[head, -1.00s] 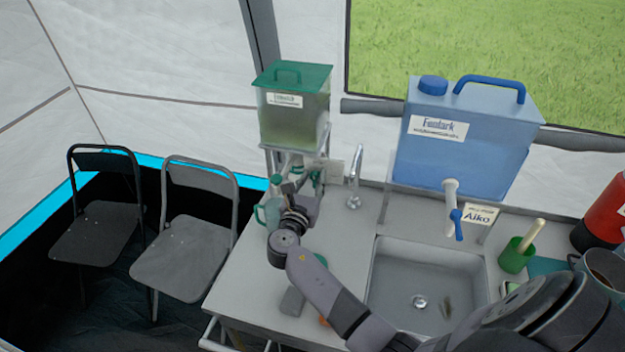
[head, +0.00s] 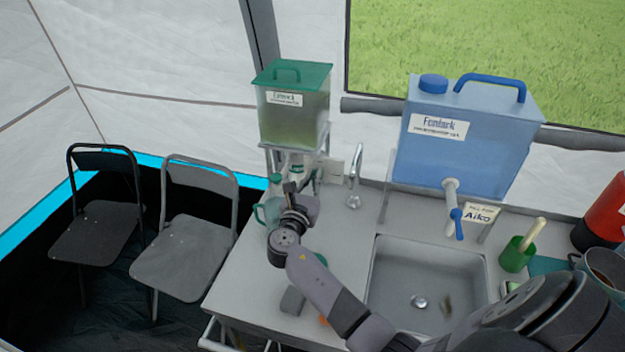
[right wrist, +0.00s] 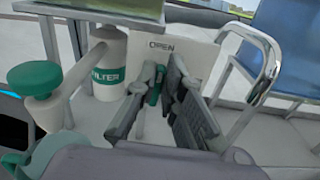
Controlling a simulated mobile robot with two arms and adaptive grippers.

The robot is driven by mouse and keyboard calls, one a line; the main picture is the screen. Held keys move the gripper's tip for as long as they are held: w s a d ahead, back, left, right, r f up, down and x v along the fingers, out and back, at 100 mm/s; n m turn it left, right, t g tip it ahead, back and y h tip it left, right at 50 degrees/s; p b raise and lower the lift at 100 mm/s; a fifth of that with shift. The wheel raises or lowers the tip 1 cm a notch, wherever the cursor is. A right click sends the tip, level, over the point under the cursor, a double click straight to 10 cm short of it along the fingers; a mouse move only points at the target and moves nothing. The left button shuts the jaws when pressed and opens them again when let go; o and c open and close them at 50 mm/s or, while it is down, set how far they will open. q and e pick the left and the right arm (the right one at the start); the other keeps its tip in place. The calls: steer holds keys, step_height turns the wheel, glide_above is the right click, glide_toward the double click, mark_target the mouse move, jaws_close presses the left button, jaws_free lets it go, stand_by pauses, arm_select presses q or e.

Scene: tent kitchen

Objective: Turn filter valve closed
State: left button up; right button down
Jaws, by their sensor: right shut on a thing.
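The green-topped water tank (head: 292,115) stands on a rack at the back left of the counter. Under it is the white filter (right wrist: 108,62), labelled FILTER, with a green band. My right gripper (right wrist: 160,75) is beside the filter, below a card (right wrist: 175,45) that seems to read OPEN. Its fingers are shut on the green valve lever (right wrist: 154,92), which is mostly hidden between them. In the head view my right gripper (head: 300,188) is under the tank and the lever cannot be made out. My left gripper is not in view.
A blue tank (head: 465,140) stands at the back right.

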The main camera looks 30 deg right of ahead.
steer(key=shift+s+d+f+m+b, duration=0.25)
steer(key=shift+f+m+b, duration=0.1)
steer(key=shift+m+b, duration=2.35)
steer(key=shift+s+d+f+m+b, duration=0.1)
steer(key=shift+s+f+m+b, duration=0.2)
steer(key=shift+m+b, duration=2.35)
steer(key=shift+s+d+f+m+b, duration=0.2)
steer(key=shift+f+m+b, duration=0.2)
steer(key=shift+m+b, duration=2.3)
steer(key=shift+m+p, duration=0.75)
steer(key=shift+m, duration=0.1)
steer(key=c, duration=1.7)
jaws_free()
steer(key=shift+r, duration=0.1)
